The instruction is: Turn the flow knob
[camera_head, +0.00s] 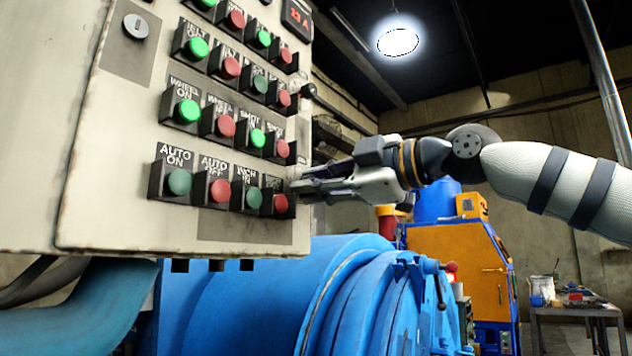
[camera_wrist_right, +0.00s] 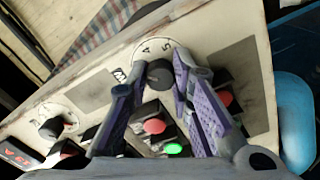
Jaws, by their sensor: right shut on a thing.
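The flow knob (camera_wrist_right: 160,74) is a dark round knob on a pale dial plate with the figures 4 and 5 beside it, seen in the right wrist view. My right gripper (camera_wrist_right: 154,70) has its two purple-padded fingers on either side of the knob and is shut on it. In the head view my right gripper (camera_head: 302,187) reaches in from the right to the right-hand edge of the control cabinet (camera_head: 125,110). The knob is hidden there behind the cabinet edge and the fingers. My left gripper is not in view.
A second black knob (camera_wrist_right: 51,128) sits on the same panel; it also shows in the head view (camera_head: 309,90). Rows of red and green buttons (camera_head: 180,182) stick out close to the gripper. A blue drum machine (camera_head: 270,290) lies below. An orange cabinet (camera_head: 455,265) stands behind.

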